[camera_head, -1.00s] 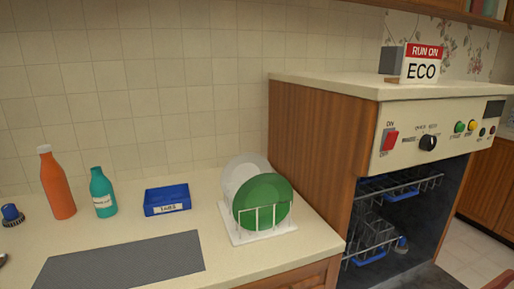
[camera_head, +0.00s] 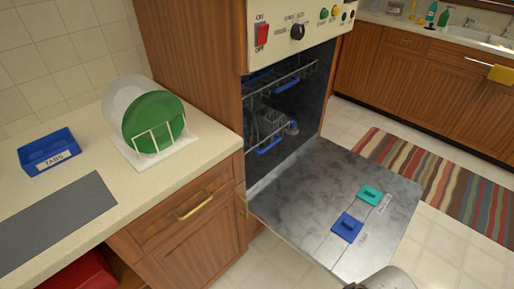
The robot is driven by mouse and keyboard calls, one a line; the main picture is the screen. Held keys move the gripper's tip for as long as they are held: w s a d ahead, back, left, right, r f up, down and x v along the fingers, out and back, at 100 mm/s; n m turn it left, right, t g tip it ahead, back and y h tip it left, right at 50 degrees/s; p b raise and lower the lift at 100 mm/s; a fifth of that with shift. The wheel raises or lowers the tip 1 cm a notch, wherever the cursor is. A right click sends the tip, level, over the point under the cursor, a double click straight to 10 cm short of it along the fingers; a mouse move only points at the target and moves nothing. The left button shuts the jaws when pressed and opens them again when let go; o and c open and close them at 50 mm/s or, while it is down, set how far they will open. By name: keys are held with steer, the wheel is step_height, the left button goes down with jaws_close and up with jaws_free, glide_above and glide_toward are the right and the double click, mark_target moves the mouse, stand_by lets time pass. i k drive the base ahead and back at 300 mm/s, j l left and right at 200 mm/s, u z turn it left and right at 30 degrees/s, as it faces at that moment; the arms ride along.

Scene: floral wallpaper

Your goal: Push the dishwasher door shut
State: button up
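The dishwasher door (camera_head: 300,195) is open and folded down, its grey metal inner face turned up. A blue latch piece (camera_head: 347,227) and a teal one (camera_head: 370,194) sit on that face. The dishwasher's dark tub (camera_head: 309,84) is open above the door's hinge side, with racks (camera_head: 266,122) inside. The cream control panel (camera_head: 280,42) above has a red switch and a black dial. A grey rounded part, likely of my arm, shows at the bottom edge near the door's near edge. My gripper's fingers are not in view.
The counter (camera_head: 105,178) at left holds a dish rack with a green plate (camera_head: 153,121) and a blue TABS box (camera_head: 50,151). A drawer cabinet (camera_head: 190,215) stands beside the door. A striped rug (camera_head: 440,180) lies right on the tiled floor.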

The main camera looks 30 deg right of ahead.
mark_target(301, 202)
steer(key=i+l+u, duration=0.2)
steer(key=l+u, duration=0.15)
steer(key=l, duration=1.3)
steer(key=l+u, duration=0.35)
steer(key=l, duration=1.3)
steer(key=l+u, duration=0.15)
steer(key=l, duration=0.4)
steer(key=l+u, duration=0.15)
steer(key=l, duration=0.45)
steer(key=l+u, duration=0.2)
steer(key=l, duration=0.35)
steer(key=k+l+u, duration=0.15)
steer(key=l, duration=0.4)
steer(key=l+u, duration=0.15)
steer(key=l, duration=0.4)
steer(key=l+u, duration=0.15)
steer(key=l, duration=0.95)
steer(key=k, duration=0.05)
